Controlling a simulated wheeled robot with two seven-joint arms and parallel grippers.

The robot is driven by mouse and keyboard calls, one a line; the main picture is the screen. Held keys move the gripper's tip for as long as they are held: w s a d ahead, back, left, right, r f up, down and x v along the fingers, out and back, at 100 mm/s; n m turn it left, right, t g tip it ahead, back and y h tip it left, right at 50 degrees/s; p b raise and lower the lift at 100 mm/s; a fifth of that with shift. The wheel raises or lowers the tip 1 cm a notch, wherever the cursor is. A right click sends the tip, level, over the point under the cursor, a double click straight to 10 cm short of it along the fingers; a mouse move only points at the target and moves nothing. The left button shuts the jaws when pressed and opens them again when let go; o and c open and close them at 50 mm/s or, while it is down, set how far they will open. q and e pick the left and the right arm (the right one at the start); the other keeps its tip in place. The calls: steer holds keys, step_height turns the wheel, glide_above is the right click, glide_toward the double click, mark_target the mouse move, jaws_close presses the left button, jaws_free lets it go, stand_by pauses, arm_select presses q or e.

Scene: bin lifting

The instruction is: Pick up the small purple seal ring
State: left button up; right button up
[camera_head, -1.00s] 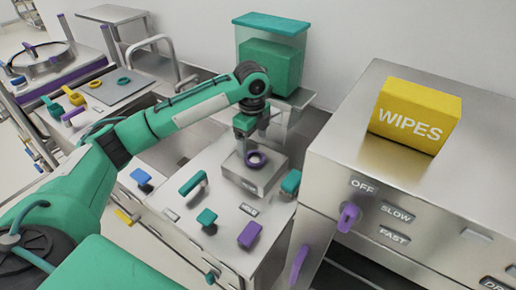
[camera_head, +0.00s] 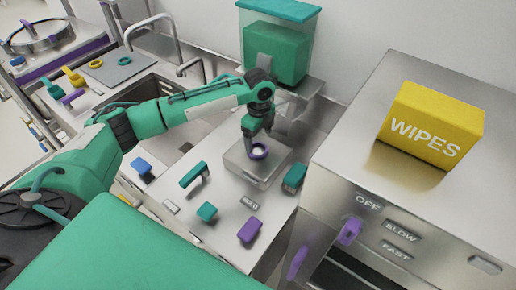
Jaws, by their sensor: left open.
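The small purple seal ring (camera_head: 258,152) lies on top of a low square metal block (camera_head: 268,171) on the counter, in the middle of the head view. My left gripper (camera_head: 258,140) points down at the ring from above and behind, with its fingertips at the ring's far side. The gripper is open. I cannot tell whether a finger touches the ring or reaches inside it. My right gripper is not in view.
Teal handles (camera_head: 193,174) and a purple knob (camera_head: 250,229) rise from the counter around the block. A steel machine (camera_head: 345,165) with a yellow wipes box (camera_head: 432,125) stands at right. A green-lidded bin (camera_head: 275,50) stands behind, a sink at left.

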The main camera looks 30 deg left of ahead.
mark_target(259, 150)
arm_select(q)
steer(key=shift+s+f+p, duration=0.15)
steer(key=shift+f+p, duration=0.65)
steer(key=shift+f, duration=0.1)
step_height(259, 150, down, 2)
steer(key=shift+f+p, duration=0.15)
steer(key=shift+p, duration=0.15)
steer(key=shift+f, duration=0.25)
steer(key=c, duration=0.9)
steer(key=shift+c, duration=0.8)
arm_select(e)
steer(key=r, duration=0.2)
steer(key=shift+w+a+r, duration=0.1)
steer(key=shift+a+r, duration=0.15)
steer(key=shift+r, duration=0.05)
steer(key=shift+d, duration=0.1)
